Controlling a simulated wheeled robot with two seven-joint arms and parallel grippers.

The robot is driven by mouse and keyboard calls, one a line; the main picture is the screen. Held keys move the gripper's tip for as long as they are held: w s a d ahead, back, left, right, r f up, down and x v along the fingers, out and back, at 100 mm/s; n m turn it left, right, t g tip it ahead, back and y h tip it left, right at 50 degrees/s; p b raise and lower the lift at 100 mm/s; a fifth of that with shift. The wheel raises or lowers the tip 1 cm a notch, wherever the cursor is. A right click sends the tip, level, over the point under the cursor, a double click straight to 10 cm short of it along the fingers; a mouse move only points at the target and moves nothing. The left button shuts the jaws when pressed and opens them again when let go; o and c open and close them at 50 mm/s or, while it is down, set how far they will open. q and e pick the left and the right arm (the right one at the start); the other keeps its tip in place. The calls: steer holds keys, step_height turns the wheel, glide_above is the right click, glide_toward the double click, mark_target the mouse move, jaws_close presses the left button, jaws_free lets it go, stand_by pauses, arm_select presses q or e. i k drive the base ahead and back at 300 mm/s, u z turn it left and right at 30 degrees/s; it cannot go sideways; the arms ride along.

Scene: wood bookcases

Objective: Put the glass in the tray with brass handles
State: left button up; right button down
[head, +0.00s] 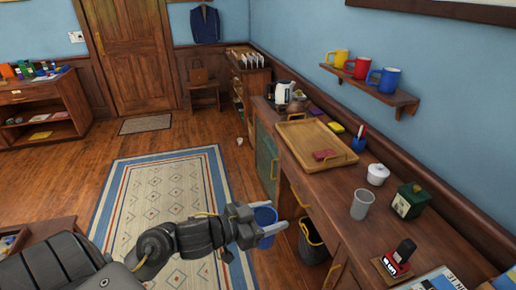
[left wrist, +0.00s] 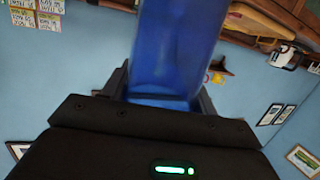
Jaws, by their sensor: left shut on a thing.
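My left gripper (head: 265,229) is shut on a blue glass (head: 265,213), held in the air in front of the wooden counter. The blue glass also shows in the left wrist view (left wrist: 172,50), between the fingers. The wooden tray with brass handles (head: 300,137) lies on the counter, beyond and to the right of my left gripper. A small dark red thing (head: 323,155) is at the tray's near end. The gripper and glass are apart from the tray. My right gripper is not in view.
On the counter (head: 330,189) near the tray are a grey tumbler (head: 361,204), a white lidded pot (head: 378,174), a green box (head: 410,201), a blue pencil cup (head: 358,144) and a kettle (head: 284,92). A dark bin (head: 312,244) stands below. A mug shelf (head: 372,88) hangs above.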

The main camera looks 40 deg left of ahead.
mark_target(302, 133)
steer(key=u, duration=0.65)
steer(key=k, duration=0.85)
steer(key=u, duration=0.75)
steer(key=i, duration=1.1)
steer(key=z, duration=0.45)
steer(key=i, duration=1.15)
steer(key=z, duration=1.35)
steer(key=i, duration=0.5)
steer(key=z, duration=0.35)
